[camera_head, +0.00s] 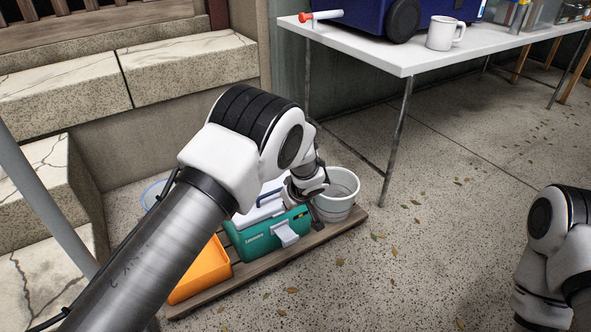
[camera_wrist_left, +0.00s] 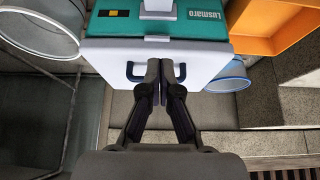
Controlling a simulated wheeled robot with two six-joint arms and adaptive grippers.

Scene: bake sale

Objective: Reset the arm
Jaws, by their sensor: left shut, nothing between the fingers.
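My left gripper (camera_head: 314,212) hangs at the right end of a teal cooler (camera_head: 262,241) with a white lid, close to a white bucket (camera_head: 338,197). In the left wrist view the left gripper (camera_wrist_left: 160,75) is shut and empty. Its fingers show in front of the blue handle (camera_wrist_left: 133,72) on the cooler's white lid (camera_wrist_left: 212,58); whether they touch it I cannot tell. The handle's middle is hidden behind the fingers. Part of my right arm shows at the lower right of the head view, its gripper out of view.
The cooler, bucket and an orange bin (camera_head: 205,272) stand on a low wooden pallet (camera_head: 275,265). A blue-rimmed container (camera_head: 153,190) is partly hidden behind my arm. A white table (camera_head: 390,52) holds a mug (camera_head: 440,35). Stone steps rise at left; open floor lies right.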

